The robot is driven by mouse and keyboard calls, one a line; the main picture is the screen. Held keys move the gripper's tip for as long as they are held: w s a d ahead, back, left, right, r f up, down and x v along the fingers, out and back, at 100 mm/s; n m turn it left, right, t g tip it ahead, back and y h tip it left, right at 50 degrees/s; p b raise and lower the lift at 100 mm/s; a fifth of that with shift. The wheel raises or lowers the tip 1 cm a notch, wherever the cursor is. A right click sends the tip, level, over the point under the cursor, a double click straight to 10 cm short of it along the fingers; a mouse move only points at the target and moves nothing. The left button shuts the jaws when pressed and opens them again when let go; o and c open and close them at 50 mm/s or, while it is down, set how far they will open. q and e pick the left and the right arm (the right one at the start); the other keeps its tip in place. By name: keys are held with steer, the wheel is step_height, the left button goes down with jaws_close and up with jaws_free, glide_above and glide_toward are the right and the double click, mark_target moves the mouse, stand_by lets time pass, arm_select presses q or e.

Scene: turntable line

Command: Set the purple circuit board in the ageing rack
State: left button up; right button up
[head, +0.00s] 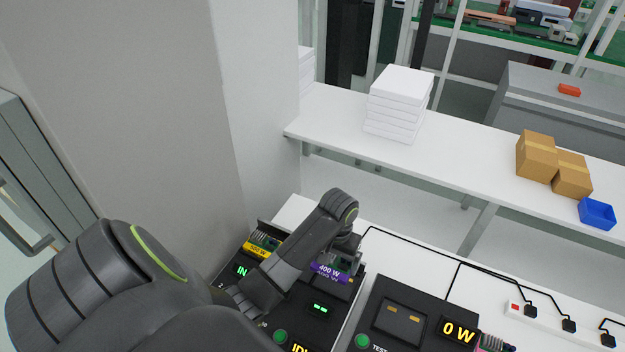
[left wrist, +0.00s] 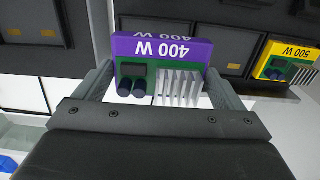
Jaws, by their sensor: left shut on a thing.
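The purple circuit board (head: 330,272), labelled 400 W, is held in my left gripper (head: 345,255). In the left wrist view the gripper (left wrist: 160,88) has one finger on each side of the board (left wrist: 160,48), whose dark cylinders and pale fins show. The black ageing rack (head: 318,325), with lit green displays, lies below; the board appears over its right rear part, and I cannot tell whether it touches. My forearm hides part of the rack. A yellow circuit board (head: 262,245) sits in the rack's back left and also shows in the left wrist view (left wrist: 288,60).
A black test unit (head: 400,310) reading 0 W stands right of the rack, with another board (head: 494,344) at its front right. Black cables and a power strip (head: 540,315) lie behind it. A grey wall (head: 130,90) rises at left. A shelf (head: 470,178) holds white boxes and cartons.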

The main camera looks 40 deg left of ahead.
arm_select(q)
steer(key=shift+f, duration=0.2)
steer(key=f, duration=0.1)
steer(key=w+f, duration=0.1)
steer(key=d+f, duration=0.1)
steer(key=shift+w+f, duration=0.15)
steer(key=shift+w, duration=0.2)
steer(key=shift+s+a+f, duration=0.1)
steer(key=shift+s+f, duration=0.1)
steer(key=shift+f, duration=0.45)
steer(key=shift+s+a+f, duration=0.1)
steer(key=shift+s+f, duration=0.05)
steer(key=shift+f, duration=0.45)
steer(key=shift+d+f+b, duration=0.1)
steer(key=shift+f+b, duration=0.05)
steer(key=shift+b, duration=0.15)
steer(key=shift+w+f, duration=0.1)
arm_select(e)
steer(key=w, duration=0.1)
steer(key=w+d, duration=0.1)
steer(key=w, duration=0.2)
steer(key=shift+d+f, duration=0.2)
steer(key=shift+f, duration=0.15)
steer(key=shift+d, duration=0.2)
arm_select(q)
steer(key=shift+p, duration=0.3)
arm_select(e)
steer(key=shift+s+r, duration=0.3)
